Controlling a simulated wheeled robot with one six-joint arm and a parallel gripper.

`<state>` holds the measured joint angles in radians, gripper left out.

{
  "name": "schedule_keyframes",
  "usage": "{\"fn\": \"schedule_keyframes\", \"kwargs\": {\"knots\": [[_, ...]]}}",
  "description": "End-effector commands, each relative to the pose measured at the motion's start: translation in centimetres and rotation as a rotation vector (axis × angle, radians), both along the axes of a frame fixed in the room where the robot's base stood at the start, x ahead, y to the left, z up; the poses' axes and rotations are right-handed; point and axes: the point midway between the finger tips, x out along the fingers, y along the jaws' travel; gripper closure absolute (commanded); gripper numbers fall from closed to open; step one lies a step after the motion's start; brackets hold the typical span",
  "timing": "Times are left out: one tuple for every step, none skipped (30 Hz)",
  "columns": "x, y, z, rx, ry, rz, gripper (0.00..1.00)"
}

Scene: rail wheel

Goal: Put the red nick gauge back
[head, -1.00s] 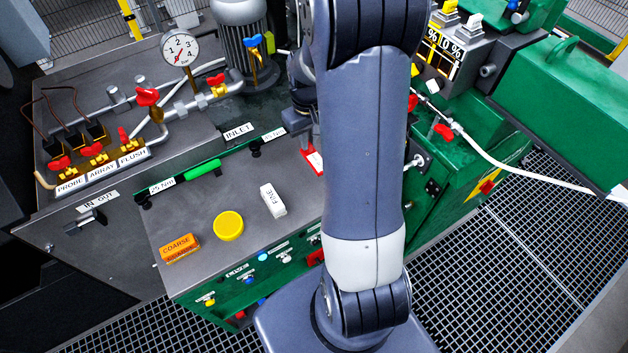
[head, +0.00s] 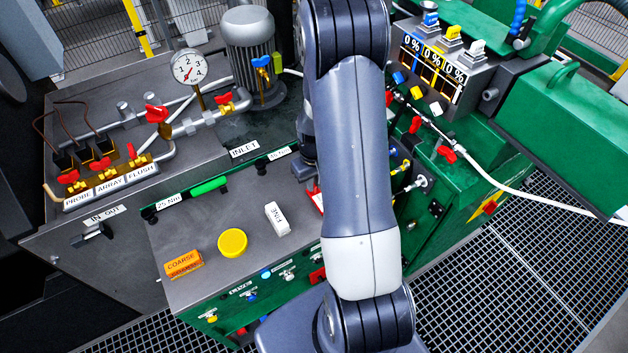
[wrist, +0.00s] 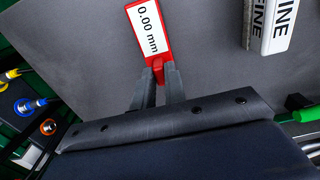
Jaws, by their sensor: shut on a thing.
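The red nick gauge (wrist: 148,32), a flat red tag with a white "0.00 mm" label, is in my gripper (wrist: 158,72) in the wrist view. The two fingers are shut on its narrow red end, and the label end points away from them. The gauge is over the grey top of the green cabinet; I cannot tell whether it touches it. In the head view only a sliver of the gauge (head: 316,200) shows to the left of my arm, which hides most of my gripper.
A white FINE block (head: 277,218), a yellow round piece (head: 232,242) and an orange COARSE block (head: 183,264) lie on the cabinet top (head: 200,285). A green-handled tool (head: 208,187) lies along its back edge. Coloured knobs line the cabinet's front.

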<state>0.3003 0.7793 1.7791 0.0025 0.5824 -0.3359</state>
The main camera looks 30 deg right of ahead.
Motion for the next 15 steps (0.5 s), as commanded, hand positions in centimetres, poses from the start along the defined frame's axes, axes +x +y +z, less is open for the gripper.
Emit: {"fn": "schedule_keyframes", "kwargs": {"knots": [[0.02, -0.01, 0.02, 0.000, 0.000, 0.000, 1.00], [0.02, -0.01, 0.00, 0.000, 0.000, 0.000, 1.00], [0.01, 0.00, 0.00, 0.000, 0.000, 0.000, 0.85], [0.01, 0.00, 0.01, 0.000, 0.000, 0.000, 0.83], [0.01, 0.00, 0.01, 0.000, 0.000, 0.000, 0.80], [0.01, 0.00, 0.01, 0.000, 0.000, 0.000, 0.77], [0.01, 0.00, 0.02, 0.000, 0.000, 0.000, 0.75], [0.01, 0.00, 0.02, 0.000, 0.000, 0.000, 0.72], [0.01, 0.00, 0.02, 0.000, 0.000, 0.000, 0.69], [0.01, 0.00, 0.02, 0.000, 0.000, 0.000, 0.67], [0.01, 0.00, 0.02, 0.000, 0.000, 0.000, 0.66], [0.01, -0.01, 0.02, 0.000, 0.000, 0.000, 0.66], [0.01, 0.00, 0.02, 0.000, 0.000, 0.000, 0.66], [0.01, -0.01, 0.03, 0.000, 0.000, 0.000, 0.66], [0.01, 0.00, 0.03, 0.000, 0.000, 0.000, 0.66]]}}
